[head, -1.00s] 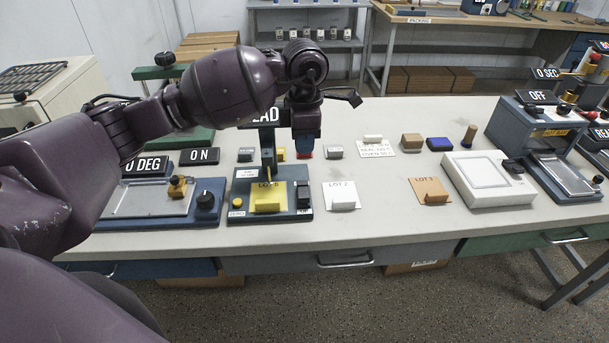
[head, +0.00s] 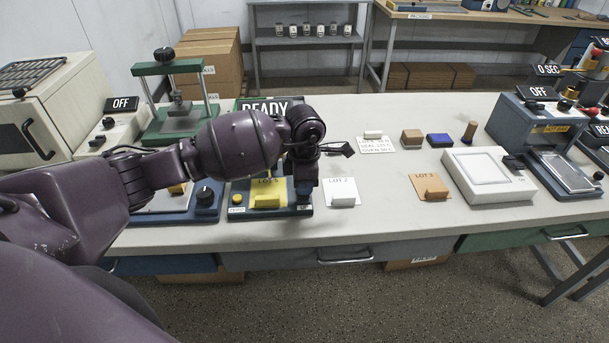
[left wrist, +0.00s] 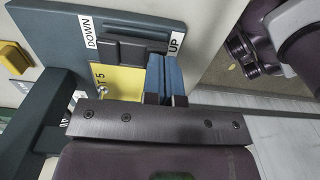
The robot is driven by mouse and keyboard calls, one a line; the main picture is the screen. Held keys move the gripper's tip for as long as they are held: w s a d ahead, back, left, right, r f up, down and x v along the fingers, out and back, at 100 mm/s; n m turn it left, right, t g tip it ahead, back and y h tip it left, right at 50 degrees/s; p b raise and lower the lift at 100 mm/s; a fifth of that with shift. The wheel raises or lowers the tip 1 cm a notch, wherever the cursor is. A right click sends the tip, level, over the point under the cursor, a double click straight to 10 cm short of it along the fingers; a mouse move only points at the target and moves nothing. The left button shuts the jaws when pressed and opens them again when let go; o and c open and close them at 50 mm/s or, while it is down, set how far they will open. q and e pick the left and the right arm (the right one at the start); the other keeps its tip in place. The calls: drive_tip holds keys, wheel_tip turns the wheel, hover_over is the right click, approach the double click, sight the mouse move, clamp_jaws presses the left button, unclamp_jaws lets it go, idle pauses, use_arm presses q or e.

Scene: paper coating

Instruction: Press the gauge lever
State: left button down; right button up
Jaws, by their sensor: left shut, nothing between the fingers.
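The gauge (head: 238,213) is a dark blue-grey base on the bench with a yellow card marked LOT 5 (head: 267,193) on it. My left arm hides part of it in the head view. Its lever (left wrist: 135,49), a black rocker between labels DOWN and UP, shows in the left wrist view. My left gripper (head: 304,192) points down over the gauge's right end. Its blue fingertips (left wrist: 165,75) are shut and empty, at the UP end of the lever. I cannot tell whether they touch it. My right gripper is not in view.
A sign reading READY (head: 262,105) stands behind my left arm. A white card marked LOT 2 (head: 341,187) lies close right of the gauge. A brown LOT 3 card (head: 428,182) and a white scale (head: 489,177) are farther right. A green press (head: 168,68) stands back left.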

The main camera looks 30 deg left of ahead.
use_arm(q)
drive_tip(key=shift+f, duration=0.1)
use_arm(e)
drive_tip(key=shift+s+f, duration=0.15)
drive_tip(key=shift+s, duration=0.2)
use_arm(q)
drive_tip(key=shift+s+f+t+b, duration=0.2)
drive_tip(key=shift+f+t+b, duration=0.1)
drive_tip(key=shift+f, duration=0.25)
drive_tip(key=shift+d+r, duration=0.1)
drive_tip(key=shift+r, duration=0.05)
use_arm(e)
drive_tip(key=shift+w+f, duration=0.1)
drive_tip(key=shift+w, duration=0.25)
use_arm(q)
drive_tip(key=shift+r, duration=0.1)
